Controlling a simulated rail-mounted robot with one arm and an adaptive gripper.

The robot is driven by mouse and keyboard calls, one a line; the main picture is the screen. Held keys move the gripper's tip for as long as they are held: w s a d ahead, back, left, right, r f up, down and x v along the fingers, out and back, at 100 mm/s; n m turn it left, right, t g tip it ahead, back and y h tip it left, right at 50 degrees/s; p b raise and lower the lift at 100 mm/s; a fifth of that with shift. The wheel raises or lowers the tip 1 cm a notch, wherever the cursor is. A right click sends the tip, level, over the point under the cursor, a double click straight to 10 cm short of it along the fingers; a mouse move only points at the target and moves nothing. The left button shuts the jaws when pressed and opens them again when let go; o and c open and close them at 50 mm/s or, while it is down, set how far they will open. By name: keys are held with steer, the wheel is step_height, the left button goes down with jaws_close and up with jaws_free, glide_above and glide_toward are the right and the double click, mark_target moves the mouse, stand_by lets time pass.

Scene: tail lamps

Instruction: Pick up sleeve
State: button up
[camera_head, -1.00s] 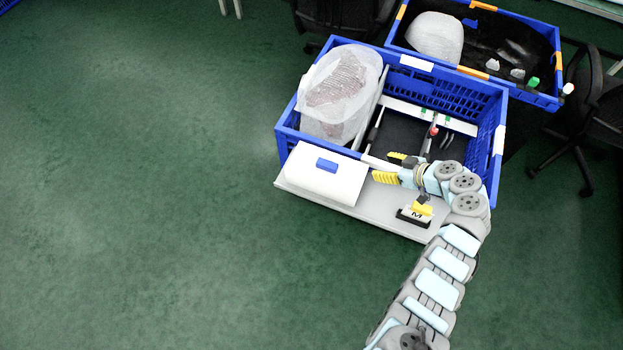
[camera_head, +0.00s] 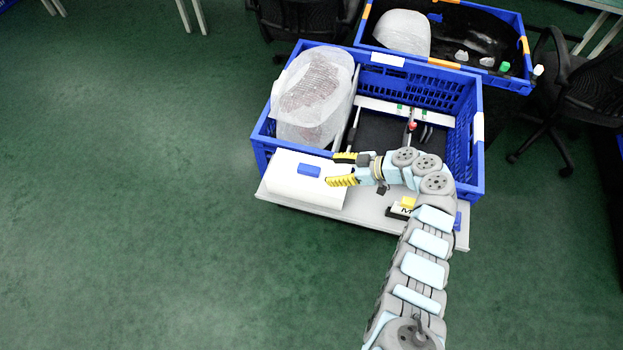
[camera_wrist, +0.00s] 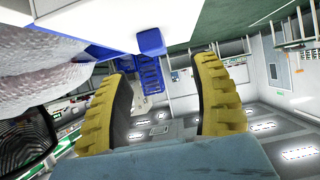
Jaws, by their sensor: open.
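A whitish, translucent sleeve (camera_head: 313,97) with a reddish thing showing through stands in the left part of the near blue crate. A similar pale sleeve (camera_head: 402,33) lies in the far crate. A white box-like pad (camera_head: 290,185) with a blue block (camera_head: 309,170) on top rests on the grey ledge in front of the near crate. My gripper (camera_head: 337,168) is open and empty, pointing left just right of the blue block. In the wrist view, my yellow fingers (camera_wrist: 163,75) are apart, with the blue block (camera_wrist: 150,42) ahead and the sleeve's textured surface (camera_wrist: 50,70) at left.
The near blue crate (camera_head: 467,139) has a dark, open right compartment with rods. The far blue crate (camera_head: 519,86) has orange-marked rims and small bottles. A small block marked M (camera_head: 405,210) sits on the ledge under my arm. Chairs stand behind; the left floor is clear.

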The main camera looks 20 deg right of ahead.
mark_target(311, 169)
steer(key=x, duration=0.4)
steer(key=shift+w+a+f+b, duration=0.25)
steer(key=shift+w+b, duration=0.1)
steer(key=shift+b, duration=0.05)
steer(key=x, duration=0.1)
steer(key=b+x, duration=0.1)
steer(key=x, duration=0.1)
steer(key=shift+w+a, duration=0.1)
steer(key=shift+w, duration=0.4)
steer(key=shift+w+a+f, duration=0.1)
steer(key=shift+w+a, duration=0.05)
steer(key=shift+a, duration=0.1)
steer(key=shift+d, duration=0.1)
steer(key=shift+c, duration=0.3)
jaws_close()
